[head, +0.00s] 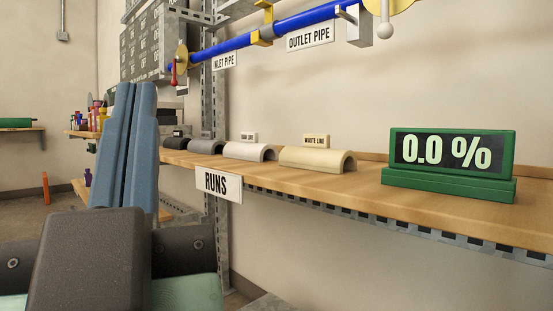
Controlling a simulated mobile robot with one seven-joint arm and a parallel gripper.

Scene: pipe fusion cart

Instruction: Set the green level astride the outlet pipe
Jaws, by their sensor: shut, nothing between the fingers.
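The blue outlet pipe (305,19) runs along the top of the view above a white label (310,37) reading OUTLET PIPE. Nothing shows astride its visible part. A green block (451,188) with a dark display reading 0.0 % stands on the wooden shelf at the right; I cannot tell whether it is the level or a readout. No other green level can be made out for sure. My gripper (135,88) is at the left, its two blue fingers pointing up, shut together and empty. It is apart from the pipe and the green block.
The wooden shelf (300,184) holds several half-round pieces, including a cream one (318,159), and a RUNS sign (218,185). The inlet pipe (238,43) continues left. A yellow clamp (263,32) and grey bracket (360,25) sit on the pipe line. A metal upright (216,100) stands behind.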

